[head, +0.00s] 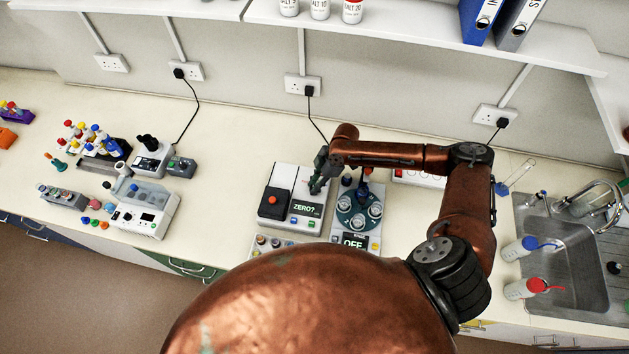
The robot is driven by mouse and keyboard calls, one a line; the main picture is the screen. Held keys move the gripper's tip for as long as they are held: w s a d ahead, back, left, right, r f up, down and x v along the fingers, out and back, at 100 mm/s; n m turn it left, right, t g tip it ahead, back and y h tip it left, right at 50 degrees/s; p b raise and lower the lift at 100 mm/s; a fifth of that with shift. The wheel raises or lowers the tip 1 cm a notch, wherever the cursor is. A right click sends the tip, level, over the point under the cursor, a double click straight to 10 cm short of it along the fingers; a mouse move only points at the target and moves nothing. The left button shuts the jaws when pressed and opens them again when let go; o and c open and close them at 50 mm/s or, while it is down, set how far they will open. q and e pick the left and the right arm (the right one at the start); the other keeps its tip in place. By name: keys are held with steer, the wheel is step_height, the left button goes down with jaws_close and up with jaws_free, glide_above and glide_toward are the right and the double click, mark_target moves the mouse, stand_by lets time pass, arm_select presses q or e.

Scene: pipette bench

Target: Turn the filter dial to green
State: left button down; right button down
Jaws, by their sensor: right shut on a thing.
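A white instrument (306,224) with a black lid and a green display (305,209) reading "ZERO?" stands near the middle of the bench. My right gripper (316,186) reaches down to the top right of this instrument, just above the display. It is shut on what appears to be the filter dial, which the fingers cover. The dial's colour setting cannot be read. My left gripper is not in view.
A round teal rotor unit (358,212) with an "OFF" display stands close to the right of the instrument. A rack of small vials (262,242) sits in front. A sink (569,250) and wash bottles (520,247) are at right. Bare bench (226,180) lies left.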

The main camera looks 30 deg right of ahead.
steer(key=shift+m+t+p, duration=0.3)
steer(key=shift+m+p, duration=0.4)
steer(key=shift+m, duration=0.1)
steer(key=c, duration=1.7)
jaws_free()
steer(key=shift+c, duration=0.2)
steer(key=v, duration=1.2)
steer(key=shift+a, duration=0.1)
